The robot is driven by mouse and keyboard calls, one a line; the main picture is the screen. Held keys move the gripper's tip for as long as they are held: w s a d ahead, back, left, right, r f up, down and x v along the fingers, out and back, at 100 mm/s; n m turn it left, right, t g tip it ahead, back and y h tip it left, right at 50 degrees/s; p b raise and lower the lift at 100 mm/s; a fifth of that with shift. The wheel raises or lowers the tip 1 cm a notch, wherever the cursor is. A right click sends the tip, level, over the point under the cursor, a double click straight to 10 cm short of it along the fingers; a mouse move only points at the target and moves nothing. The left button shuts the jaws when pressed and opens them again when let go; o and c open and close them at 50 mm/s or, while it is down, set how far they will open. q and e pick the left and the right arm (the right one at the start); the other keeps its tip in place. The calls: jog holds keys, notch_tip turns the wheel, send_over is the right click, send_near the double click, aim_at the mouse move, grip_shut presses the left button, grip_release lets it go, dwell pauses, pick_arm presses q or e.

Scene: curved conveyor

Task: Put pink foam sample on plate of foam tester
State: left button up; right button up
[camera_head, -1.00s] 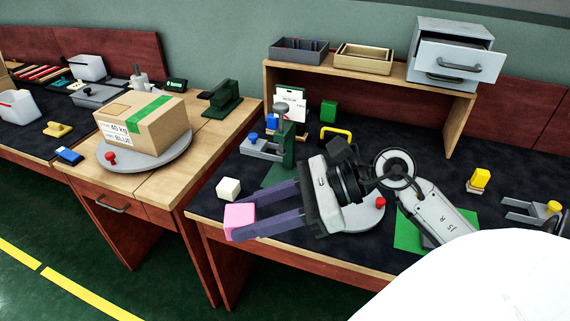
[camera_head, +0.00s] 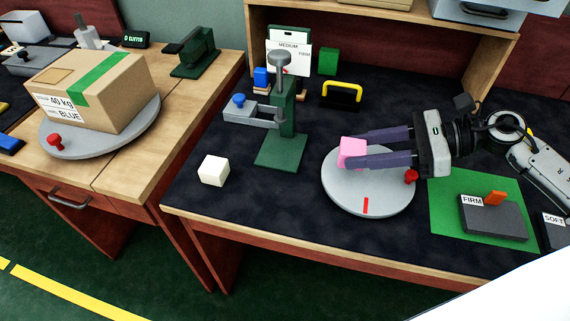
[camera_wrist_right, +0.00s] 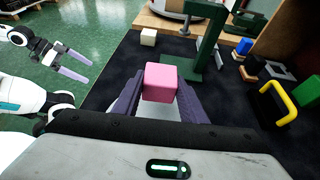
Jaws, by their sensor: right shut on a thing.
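The pink foam sample (camera_head: 352,152) is a small cube held between the fingertips of my right gripper (camera_head: 365,152). In the head view it appears over the round grey turntable; its height above it is hard to judge. It also shows between the fingers in the right wrist view (camera_wrist_right: 161,82). The foam tester looks to be the green press stand (camera_head: 287,110), left of the sample, with a grey round head on top and a green base plate (camera_head: 280,151) that is bare. My left gripper (camera_wrist_right: 80,66) shows only in the right wrist view, empty, fingers apart, away from the table.
A white cube (camera_head: 213,170) lies left of the stand. The grey turntable (camera_head: 370,200) has a red knob. A blue-knobbed grey clamp (camera_head: 252,113) juts left of the stand. A yellow handle (camera_head: 342,94) and green block (camera_head: 328,61) are behind. A FIRM block (camera_head: 492,220) is at right.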

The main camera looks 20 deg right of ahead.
jog(key=d, duration=0.1)
jog(key=w+d+f, duration=0.1)
jog(key=d+f+b, duration=0.1)
jog(key=shift+w+d+f, duration=0.2)
jog(key=shift+w+d, duration=0.15)
jog(key=shift+w+a+r+t, duration=0.1)
jog(key=shift+w+t, duration=0.2)
jog(key=shift+w, duration=0.05)
jog(key=p, duration=0.2)
send_over(288, 154)
jog(key=shift+s+d+r, duration=0.15)
jog(key=shift+d, duration=0.25)
jog(key=shift+w+a, duration=0.2)
jog(key=shift+a, duration=0.2)
notch_tip(288, 154, down, 4)
jog(key=shift+r, duration=0.25)
pick_arm(q)
jog(key=shift+w+r, duration=0.25)
jog(key=shift+w, duration=0.1)
pick_arm(e)
jog(key=shift+f, duration=0.15)
pick_arm(q)
jog(key=shift+d, duration=0.1)
pick_arm(e)
jog(key=shift+f, duration=0.1)
